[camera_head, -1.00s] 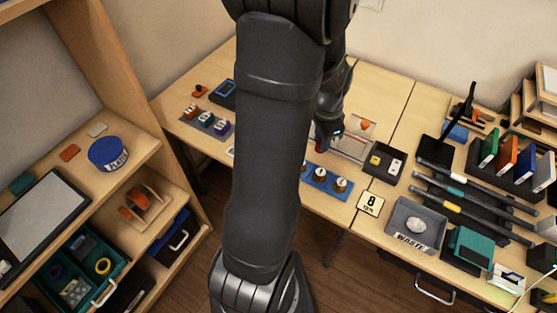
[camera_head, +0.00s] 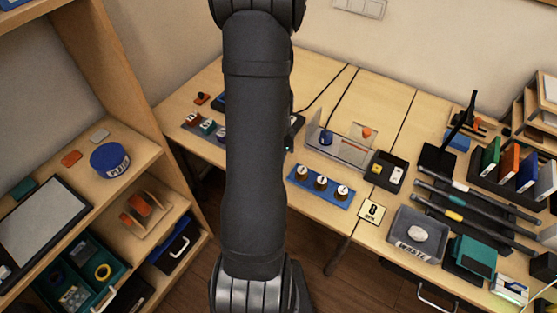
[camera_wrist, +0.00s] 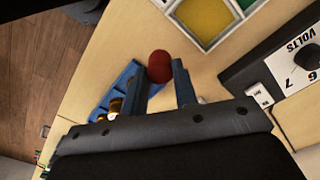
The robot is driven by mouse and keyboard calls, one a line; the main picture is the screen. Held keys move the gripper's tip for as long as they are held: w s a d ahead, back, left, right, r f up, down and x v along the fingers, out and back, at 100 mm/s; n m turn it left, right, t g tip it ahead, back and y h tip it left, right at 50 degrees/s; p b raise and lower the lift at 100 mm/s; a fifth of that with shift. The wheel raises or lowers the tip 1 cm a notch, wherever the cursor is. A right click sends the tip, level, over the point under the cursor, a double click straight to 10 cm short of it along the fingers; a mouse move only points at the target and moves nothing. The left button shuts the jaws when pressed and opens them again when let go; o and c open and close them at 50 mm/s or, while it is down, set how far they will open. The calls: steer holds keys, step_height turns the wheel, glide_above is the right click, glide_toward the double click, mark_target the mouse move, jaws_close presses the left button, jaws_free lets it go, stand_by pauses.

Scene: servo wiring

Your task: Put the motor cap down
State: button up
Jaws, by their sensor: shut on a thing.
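The motor cap (camera_wrist: 159,66) appears to be the rounded dark red piece at my fingertips in the wrist view. My gripper (camera_wrist: 166,78) is shut on it, with one finger on each side. The cap's underside and its distance from the table cannot be told. In the head view my forearm hides the gripper and cap; only a bit of the wrist shows at the arm's right edge. A blue motor (camera_head: 326,138) stands in a clear fixture (camera_head: 350,151) right of the arm.
A blue strip (camera_head: 330,196) with several round knobbed parts lies in front of the fixture; it also shows beside my left finger (camera_wrist: 122,83). A volts meter (camera_wrist: 300,55) shows in the wrist view.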

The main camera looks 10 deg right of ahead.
steer(key=shift+f, duration=1.9)
steer(key=shift+f, duration=0.1)
steer(key=o, duration=0.9)
steer(key=shift+o, duration=0.2)
step_height(320, 180, up, 12)
steer(key=shift+r, duration=0.15)
step_height(320, 180, down, 12)
steer(key=shift+f, duration=0.2)
steer(key=shift+r, duration=0.15)
